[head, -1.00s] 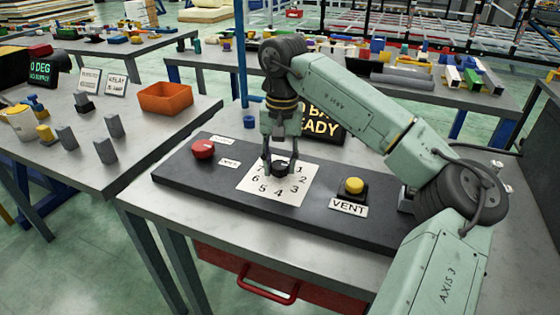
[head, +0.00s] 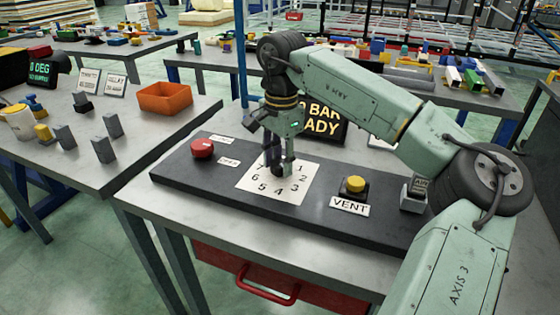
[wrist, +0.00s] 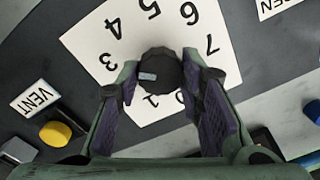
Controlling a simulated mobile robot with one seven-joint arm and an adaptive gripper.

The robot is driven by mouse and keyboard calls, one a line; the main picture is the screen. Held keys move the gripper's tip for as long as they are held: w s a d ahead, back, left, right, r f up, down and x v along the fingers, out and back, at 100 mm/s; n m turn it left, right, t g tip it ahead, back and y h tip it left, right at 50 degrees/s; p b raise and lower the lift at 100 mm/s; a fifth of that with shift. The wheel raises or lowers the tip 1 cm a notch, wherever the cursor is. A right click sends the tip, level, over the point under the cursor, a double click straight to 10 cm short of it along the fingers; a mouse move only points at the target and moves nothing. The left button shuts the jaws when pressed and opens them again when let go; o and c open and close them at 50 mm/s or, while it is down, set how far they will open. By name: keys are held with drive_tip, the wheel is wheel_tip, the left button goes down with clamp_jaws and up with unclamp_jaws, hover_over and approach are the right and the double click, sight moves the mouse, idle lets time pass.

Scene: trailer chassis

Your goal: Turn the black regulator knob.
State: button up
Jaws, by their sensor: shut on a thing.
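The black regulator knob (wrist: 158,72) stands in the middle of a white numbered dial card (head: 256,184) on a dark panel. A small pale mark shows on the knob's top in the wrist view. My gripper (head: 279,168) points down over the card with its fingers on both sides of the knob. In the wrist view my gripper (wrist: 164,88) is shut on the knob, one finger at each side. In the head view the fingers hide much of the knob. The dial numbers 3 to 7 are readable around it; some others are partly covered by the fingers.
On the same panel are a red button (head: 202,148) at the left and a yellow button (head: 355,185) with a VENT label (head: 348,207) at the right. A display (head: 322,124) reading BAR READY stands behind. An orange bin (head: 165,98) is on the left table.

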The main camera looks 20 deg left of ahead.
drive_tip(key=m, duration=0.5)
drive_tip(key=shift+m+b, duration=0.3)
drive_tip(key=shift+b, duration=0.05)
drive_tip(key=m, duration=0.5)
drive_tip(key=shift+b, duration=0.35)
drive_tip(key=m, duration=0.5)
drive_tip(key=shift+m+h+b, duration=0.3)
drive_tip(key=shift+m+b, duration=0.1)
drive_tip(key=m, duration=0.5)
drive_tip(key=shift+s+m+b, duration=0.1)
drive_tip(key=shift+m+b, duration=0.2)
drive_tip(key=o, duration=1.2)
drive_tip(key=shift+c, duration=0.2)
